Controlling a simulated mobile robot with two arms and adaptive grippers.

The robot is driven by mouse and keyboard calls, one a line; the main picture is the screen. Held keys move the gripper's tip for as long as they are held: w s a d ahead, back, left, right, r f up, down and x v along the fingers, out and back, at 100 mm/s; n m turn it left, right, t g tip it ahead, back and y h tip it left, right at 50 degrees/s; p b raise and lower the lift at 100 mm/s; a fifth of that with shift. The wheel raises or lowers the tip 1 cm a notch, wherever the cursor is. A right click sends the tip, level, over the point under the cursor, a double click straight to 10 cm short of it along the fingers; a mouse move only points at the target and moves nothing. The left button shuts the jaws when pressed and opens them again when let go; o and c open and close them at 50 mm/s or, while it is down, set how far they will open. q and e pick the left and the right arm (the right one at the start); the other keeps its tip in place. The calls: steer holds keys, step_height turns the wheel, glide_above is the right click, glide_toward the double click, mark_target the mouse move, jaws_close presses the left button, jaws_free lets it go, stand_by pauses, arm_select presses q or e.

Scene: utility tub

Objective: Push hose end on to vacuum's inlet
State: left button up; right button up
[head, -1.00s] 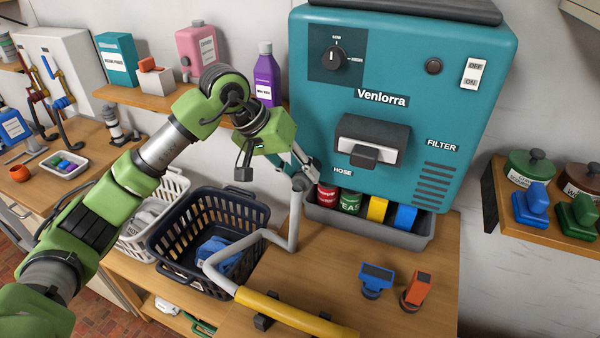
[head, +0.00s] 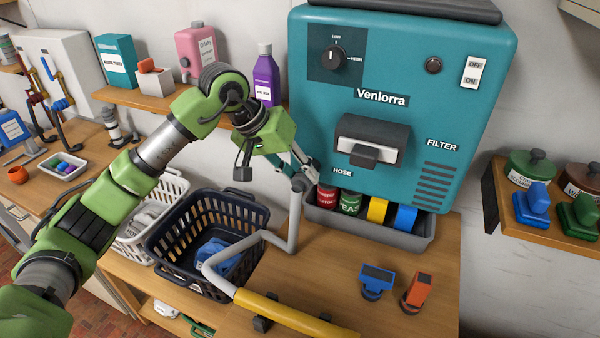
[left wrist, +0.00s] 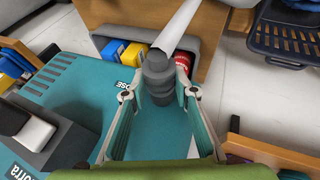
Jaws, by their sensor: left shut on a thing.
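The teal vacuum (head: 400,185) stands on the wooden bench, and its front also shows in the left wrist view (left wrist: 75,82). Its "HOSE" label (head: 342,173) is just right of my left gripper (head: 303,178). The grey hose (head: 291,225) rises from the bench to that gripper. My left gripper is shut on the dark grey hose end (left wrist: 158,80), with one finger on each side. The hose end is close to the vacuum's lower left side. The inlet is hidden, so I cannot tell whether the hose end touches it. My right gripper is out of view.
A grey tray (head: 415,240) with cans and coloured blocks sits under the vacuum. A dark basket (head: 165,262) stands left of the hose. A yellow tube (head: 285,311) lies along the bench front. Blue (head: 376,276) and orange (head: 418,288) tools stand to the right.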

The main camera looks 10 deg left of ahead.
arm_select(q)
steer(key=o, duration=1.1)
steer(key=shift+w, duration=0.1)
